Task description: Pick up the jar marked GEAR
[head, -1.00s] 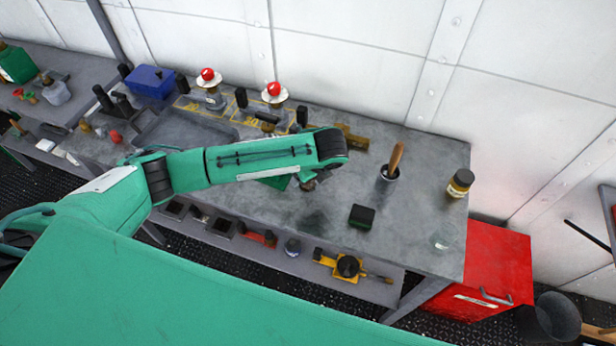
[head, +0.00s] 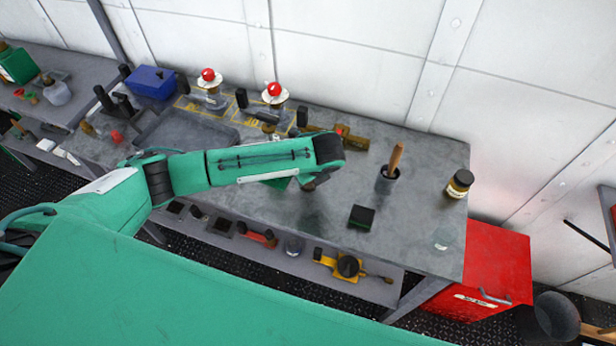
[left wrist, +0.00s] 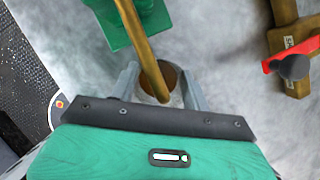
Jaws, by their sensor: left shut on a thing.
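A jar with a dark lid, amber contents and a pale label (head: 459,183) stands at the right end of the bench, apart from my left arm. Its label is too small to read. My left gripper (left wrist: 160,88) is shut on a brown round-topped thing (left wrist: 171,80), seen from above between the fingers in the left wrist view. A brass rod (left wrist: 145,45) crosses in front of it, and I cannot tell whether this held thing is a jar or read any mark on it. In the head view my left arm hides most of the gripper. My right gripper is not in view.
A green thing (left wrist: 118,28) stands close to the gripper, and a brass bracket (left wrist: 285,45) with a red part lies to the right. A grey pot with a wooden handle (head: 387,180), a black-green block (head: 361,216) and a faint clear vessel (head: 442,238) stand on the bench.

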